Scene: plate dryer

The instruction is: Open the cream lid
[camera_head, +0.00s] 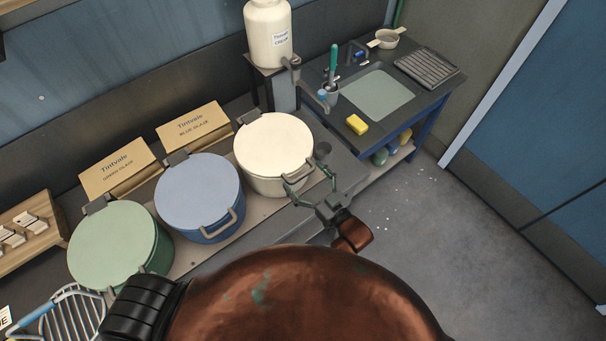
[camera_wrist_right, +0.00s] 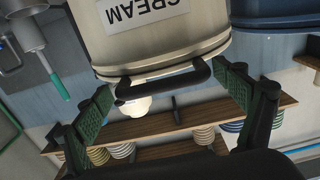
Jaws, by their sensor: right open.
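The cream lid (camera_head: 273,140) lies flat and closed on the cream bucket (camera_head: 268,184), the farthest right of three lidded buckets. Its hinge is at the back, and its handle (camera_head: 297,179) sticks out at the front. My right gripper (camera_head: 309,182) is open at the front of this bucket, with its fingers on either side of the handle. In the right wrist view, the dark handle (camera_wrist_right: 166,84) spans the space between the two green-padded fingers, below the upside-down CREAM label (camera_wrist_right: 140,10). Whether a finger touches it is unclear. My left gripper is not in view.
A blue bucket (camera_head: 198,192) and a green bucket (camera_head: 119,243) stand to the left, lids closed. Cardboard boxes (camera_head: 118,169) stand behind. A cream jar (camera_head: 268,35) on a stand is behind the cream bucket. A side table with a yellow sponge (camera_head: 357,124) is at right.

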